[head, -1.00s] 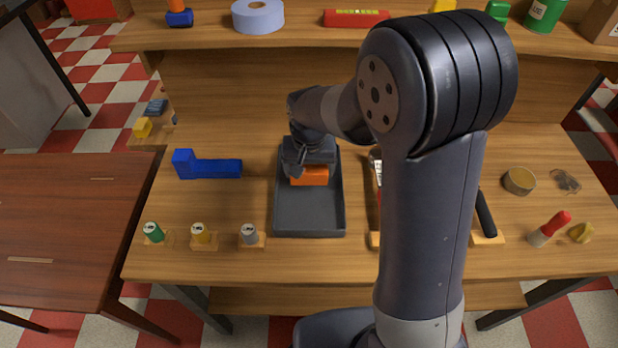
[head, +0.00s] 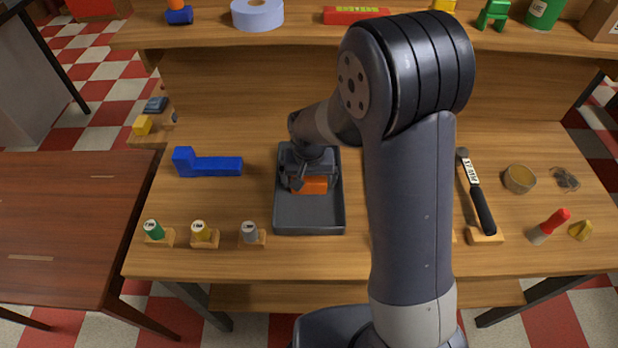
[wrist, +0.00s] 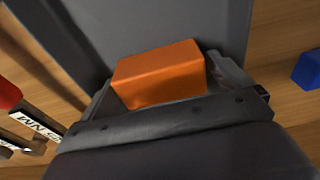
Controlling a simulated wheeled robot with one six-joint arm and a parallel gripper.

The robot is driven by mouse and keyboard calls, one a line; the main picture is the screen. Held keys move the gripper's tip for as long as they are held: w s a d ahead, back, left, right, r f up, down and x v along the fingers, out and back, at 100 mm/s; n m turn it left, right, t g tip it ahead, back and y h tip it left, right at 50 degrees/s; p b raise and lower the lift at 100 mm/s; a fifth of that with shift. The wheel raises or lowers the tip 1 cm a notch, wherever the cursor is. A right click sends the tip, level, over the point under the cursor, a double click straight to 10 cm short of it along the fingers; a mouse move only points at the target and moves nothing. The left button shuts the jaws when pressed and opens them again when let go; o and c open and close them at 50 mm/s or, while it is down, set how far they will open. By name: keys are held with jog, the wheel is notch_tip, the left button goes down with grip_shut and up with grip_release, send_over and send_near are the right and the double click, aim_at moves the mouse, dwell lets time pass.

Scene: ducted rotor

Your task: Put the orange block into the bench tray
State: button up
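The orange block (head: 309,185) is inside the outline of the dark grey bench tray (head: 309,221), towards its back half. My gripper (head: 308,177) is above the tray, pointing down, and is shut on the block. In the wrist view the orange block (wrist: 160,74) sits between the fingers of my gripper (wrist: 165,85), with the grey tray (wrist: 165,22) behind it. I cannot tell whether the block's underside touches the tray floor.
A blue L-shaped block (head: 208,166) lies left of the tray. Small labelled cylinders in wooden holders, including a grey one (head: 250,232), stand front left. A black-handled tool (head: 481,207) lies to the right. A shelf (head: 215,37) runs along the back.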

aim_at(309, 182)
jog(key=r, duration=0.4)
jog(key=s+r, duration=0.1)
jog(key=r, duration=0.7)
jog(key=shift+s+r, duration=0.15)
jog(key=shift+s, duration=0.1)
